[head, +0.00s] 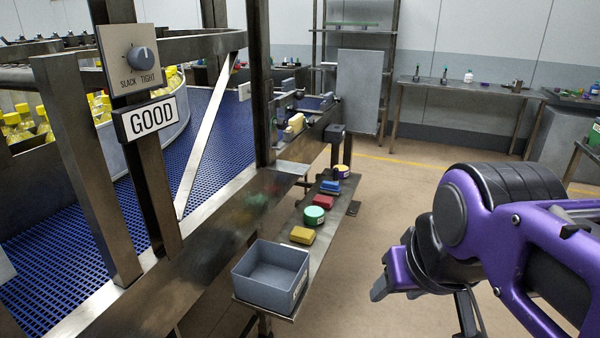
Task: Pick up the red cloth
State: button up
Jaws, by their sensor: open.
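The red cloth (323,201) appears as a small folded red block on a narrow metal shelf. It lies between a round green tin (313,215) on the near side and a blue folded item (330,187) on the far side. My gripper (385,281) is at the right, well apart from the cloth, above open floor. It is open, and nothing shows in it. My purple arm hides part of its jaws.
A yellow block (302,235) lies nearer on the same shelf (322,242). An empty grey bin (243,281) stands at the shelf's near end. A metal frame and blue conveyor (208,125) fill the left. Floor (378,225) right of the shelf is clear.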

aim_at(324, 201)
jog(key=i+l+u, duration=0.1)
jog(key=u, duration=0.25)
jog(key=i+l+u, duration=0.15)
jog(key=u, duration=0.2)
jog(key=i+l+u, duration=0.1)
jog(key=u, duration=0.2)
jog(key=i+l+u, duration=0.15)
jog(key=l, duration=0.25)
jog(key=i+l+u, duration=0.15)
jog(key=l, duration=0.25)
jog(key=i+l+u, duration=0.15)
jog(key=l, duration=0.25)
jog(key=l+u, duration=0.1)
jog(key=l, duration=0.3)
jog(key=i+l, duration=0.1)
jog(key=l, duration=0.3)
jog(key=i+l, duration=0.1)
jog(key=l, duration=0.3)
jog(key=i+l+u, duration=0.1)
jog(key=l, duration=0.35)
jog(key=i+l, duration=0.1)
jog(key=l, duration=0.3)
